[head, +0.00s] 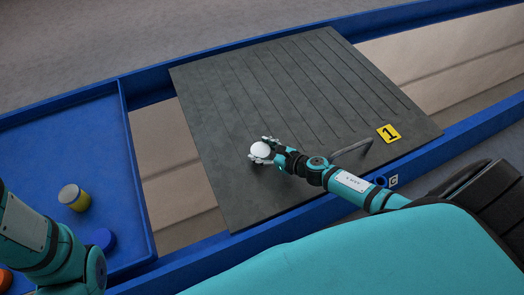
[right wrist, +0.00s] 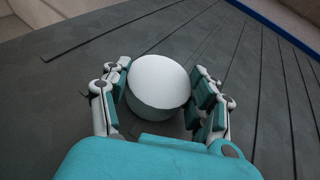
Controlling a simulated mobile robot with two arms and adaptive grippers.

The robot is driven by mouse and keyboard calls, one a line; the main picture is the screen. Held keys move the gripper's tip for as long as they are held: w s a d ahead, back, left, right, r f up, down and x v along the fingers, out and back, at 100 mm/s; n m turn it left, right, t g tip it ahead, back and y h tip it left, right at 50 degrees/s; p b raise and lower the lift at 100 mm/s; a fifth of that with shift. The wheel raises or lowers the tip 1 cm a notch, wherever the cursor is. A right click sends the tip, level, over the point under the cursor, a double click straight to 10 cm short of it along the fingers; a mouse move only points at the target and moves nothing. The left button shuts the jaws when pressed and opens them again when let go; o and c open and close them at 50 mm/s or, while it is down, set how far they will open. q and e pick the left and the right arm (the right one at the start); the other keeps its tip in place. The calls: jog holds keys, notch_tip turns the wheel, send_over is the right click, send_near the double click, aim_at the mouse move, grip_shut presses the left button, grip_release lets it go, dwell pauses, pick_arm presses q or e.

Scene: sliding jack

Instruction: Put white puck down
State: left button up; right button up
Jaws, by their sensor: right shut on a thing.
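The white puck (head: 261,150) is over the lower left part of the dark grooved board (head: 225,85) in the head view. My right gripper (head: 264,149) is shut on it, with a finger on each side. In the right wrist view the white puck (right wrist: 158,82) sits between the fingers of my right gripper (right wrist: 160,95), with the grey board behind it. I cannot tell whether the puck touches the board. My left arm shows at the lower left of the head view, but its gripper is out of view.
A blue tray (head: 60,130) at left holds a yellow puck with a pale top (head: 73,196), a blue puck (head: 103,239) and an orange puck (head: 5,278). The board has a grey handle (head: 352,148) and a yellow "1" label (head: 388,133). Blue rails run along both sides.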

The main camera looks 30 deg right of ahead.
jog(key=shift+f, duration=0.25)
jog(key=o, duration=1.3)
jog(key=shift+c, duration=0.2)
jog(key=shift+r, duration=0.15)
